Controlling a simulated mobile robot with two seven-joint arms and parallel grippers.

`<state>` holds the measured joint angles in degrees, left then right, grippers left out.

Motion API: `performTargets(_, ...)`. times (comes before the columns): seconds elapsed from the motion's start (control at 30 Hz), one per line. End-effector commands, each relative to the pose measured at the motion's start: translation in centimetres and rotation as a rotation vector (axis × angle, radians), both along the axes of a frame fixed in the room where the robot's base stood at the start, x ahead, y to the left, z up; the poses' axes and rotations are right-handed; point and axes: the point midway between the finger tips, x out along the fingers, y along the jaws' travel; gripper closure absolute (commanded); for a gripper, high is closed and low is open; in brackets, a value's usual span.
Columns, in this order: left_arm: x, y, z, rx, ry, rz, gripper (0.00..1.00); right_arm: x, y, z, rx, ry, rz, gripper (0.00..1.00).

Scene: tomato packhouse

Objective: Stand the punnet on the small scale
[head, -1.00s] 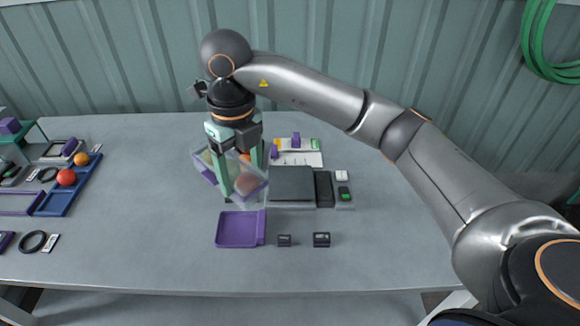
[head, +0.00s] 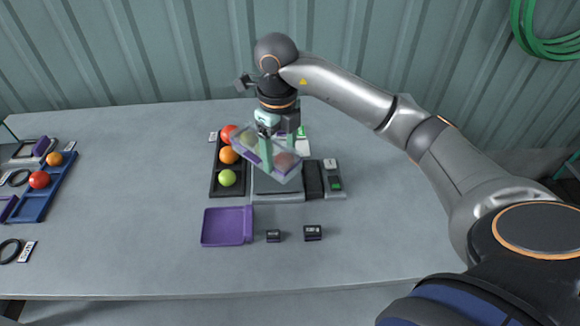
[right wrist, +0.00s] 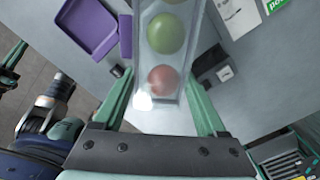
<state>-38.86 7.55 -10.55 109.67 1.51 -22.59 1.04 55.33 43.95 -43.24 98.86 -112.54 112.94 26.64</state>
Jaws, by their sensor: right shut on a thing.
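The punnet (head: 282,174) is a clear plastic box with tomatoes inside, including a green one and a red one. My right gripper (head: 280,152) is shut on it from above and holds it tilted, its right end lower in the head view. The small scale (head: 285,195) is a grey box with a dark plate, below the punnet and partly hidden by it. I cannot tell if the punnet touches the plate. In the right wrist view the punnet (right wrist: 146,38) lies between the green fingers.
A black tray (head: 214,190) with tomatoes adjoins the scale's left side. A purple tray (head: 227,227) and two small dark blocks (head: 273,236) (head: 313,233) lie in front. A dark pad with a green display (head: 334,184) is at right. A blue tray (head: 60,185) lies far left.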

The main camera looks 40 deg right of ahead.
Motion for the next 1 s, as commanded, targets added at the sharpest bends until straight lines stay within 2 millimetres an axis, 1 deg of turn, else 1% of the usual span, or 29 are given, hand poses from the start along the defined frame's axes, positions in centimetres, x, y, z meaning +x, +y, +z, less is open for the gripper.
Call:
performTargets(0.03,0.0,0.0,0.1,0.000,0.001,0.000,1.00,0.0,-0.8,-0.7,-0.001,0.002,-0.004,0.79)
performTargets(0.1,0.0,0.0,0.1,0.000,0.001,0.000,1.00,0.0,-1.4,-1.5,-0.002,0.000,-0.002,0.79)
performTargets(0.27,0.0,0.0,0.1,0.000,0.001,0.000,1.00,0.1,-2.1,-2.4,0.000,-0.001,-0.001,0.79)
performTargets(0.37,0.0,0.0,0.1,0.000,0.001,0.000,1.00,0.1,-3.0,-3.4,-0.002,0.000,-0.004,0.79)
performTargets(0.5,0.0,0.0,0.5,0.000,0.001,0.000,1.00,0.0,-2.8,-5.5,0.000,0.000,-0.001,0.79)
performTargets(0.57,-0.1,0.0,0.5,0.000,0.001,0.000,1.00,0.1,-2.8,-6.0,0.001,-0.001,0.000,0.79)
performTargets(0.83,0.0,0.0,0.5,-0.001,0.001,0.001,1.00,0.1,-2.8,-6.2,0.000,-0.004,0.000,0.79)
performTargets(0.97,0.0,0.0,0.1,-0.001,0.001,0.001,1.00,0.1,-2.8,-6.6,0.000,-0.003,0.000,0.79)
performTargets(1.0,-0.1,0.0,0.3,-0.001,0.001,0.001,1.00,0.1,-2.8,-6.5,-0.001,-0.002,0.000,0.21)
